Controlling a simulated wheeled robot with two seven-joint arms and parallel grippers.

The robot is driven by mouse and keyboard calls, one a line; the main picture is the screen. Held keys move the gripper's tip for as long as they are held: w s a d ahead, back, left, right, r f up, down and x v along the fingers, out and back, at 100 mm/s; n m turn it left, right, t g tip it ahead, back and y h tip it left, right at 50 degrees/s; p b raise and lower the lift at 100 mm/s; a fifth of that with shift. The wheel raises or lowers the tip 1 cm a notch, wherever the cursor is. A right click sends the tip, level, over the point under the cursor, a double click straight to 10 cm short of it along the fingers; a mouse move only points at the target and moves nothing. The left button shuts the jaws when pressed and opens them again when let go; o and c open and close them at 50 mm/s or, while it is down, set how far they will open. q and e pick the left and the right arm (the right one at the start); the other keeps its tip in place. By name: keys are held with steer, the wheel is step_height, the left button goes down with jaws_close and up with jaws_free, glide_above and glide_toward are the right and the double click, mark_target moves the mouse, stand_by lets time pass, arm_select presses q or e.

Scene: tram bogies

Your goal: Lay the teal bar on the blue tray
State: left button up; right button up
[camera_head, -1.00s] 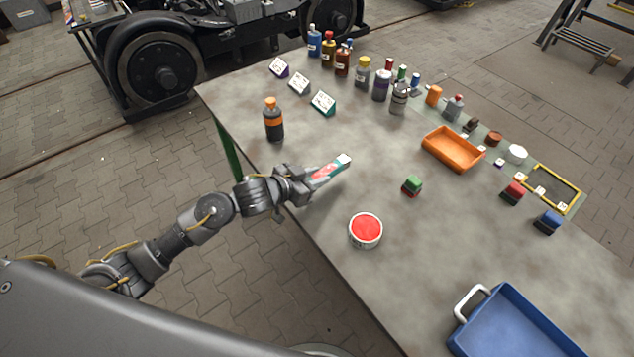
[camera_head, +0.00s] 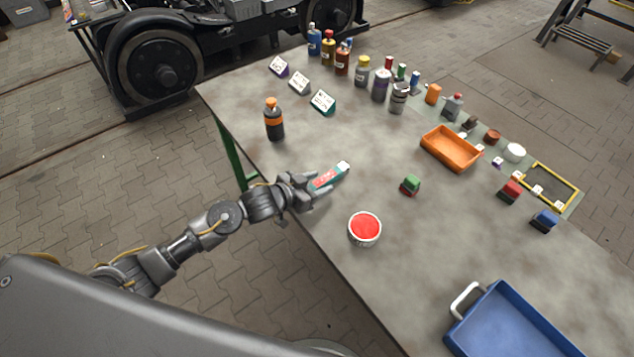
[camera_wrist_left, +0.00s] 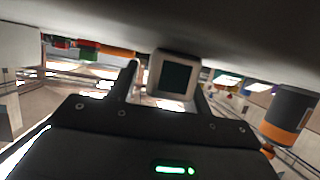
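The teal bar (camera_head: 326,178), with white and red markings and a pale end, is in my left gripper (camera_head: 311,188) near the left edge of the table. The gripper is shut on its near part, and the far part sticks out towards the upper right. In the left wrist view the bar's square end (camera_wrist_left: 175,77), with a pale rim and dark centre, shows between the two fingers. The blue tray (camera_head: 515,330), with a white handle, is at the bottom right of the head view, cut off by the frame and well apart from the bar. My right gripper is not in view.
A round tin with a red top (camera_head: 365,228) stands between my left gripper and the tray. A green block (camera_head: 411,184) and an orange bin (camera_head: 451,147) are farther right. A dark bottle with an orange band (camera_head: 274,120) stands behind the gripper. Several bottles line the far edge.

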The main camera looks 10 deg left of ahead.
arm_select(q)
steer(key=shift+a+f+b, duration=0.1)
steer(key=shift+f+b, duration=0.05)
steer(key=shift+b, duration=0.45)
steer(key=b+v, duration=0.1)
steer(key=v, duration=0.8)
steer(key=shift+a+r, duration=0.25)
steer(key=shift+a, duration=0.05)
steer(key=shift+s+a+r, duration=0.25)
steer(key=shift+s+a, duration=0.05)
steer(key=shift+s, duration=0.25)
